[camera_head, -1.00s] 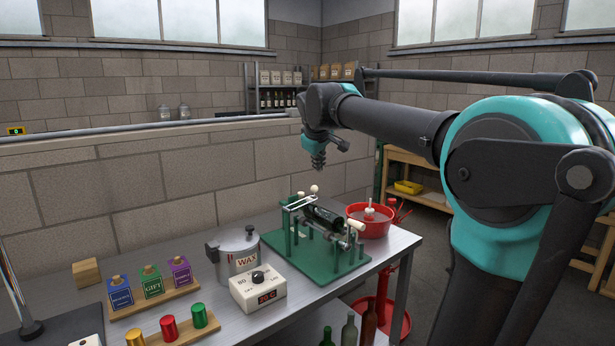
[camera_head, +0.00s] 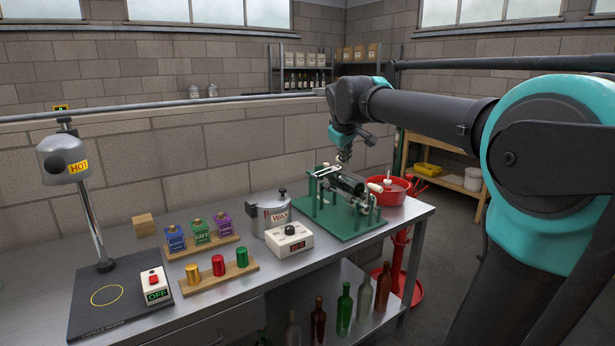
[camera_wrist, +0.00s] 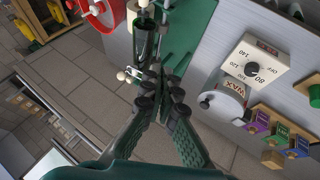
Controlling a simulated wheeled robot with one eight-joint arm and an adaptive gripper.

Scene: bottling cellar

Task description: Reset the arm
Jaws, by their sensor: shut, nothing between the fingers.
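My gripper (camera_head: 344,157) hangs from the wrist at the end of my arm, pointing down over the bench. In the head view its tips appear just above and behind a green-framed stand (camera_head: 362,221) that cradles a dark bottle (camera_head: 347,185) lying on its side. In the wrist view my gripper (camera_wrist: 163,72) has its fingers together and empty. They overlap the near end of the dark bottle (camera_wrist: 146,42) in the picture; I cannot tell the gap between them.
Right of the stand is a red basin (camera_head: 392,194). Left of it are a wax pot (camera_head: 268,215), a dial box (camera_head: 292,240), coloured boxes (camera_head: 200,232), capsules (camera_head: 218,265) and a capsule heater (camera_head: 66,160). Bottles (camera_head: 343,310) stand below. A wall (camera_head: 215,150) runs behind.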

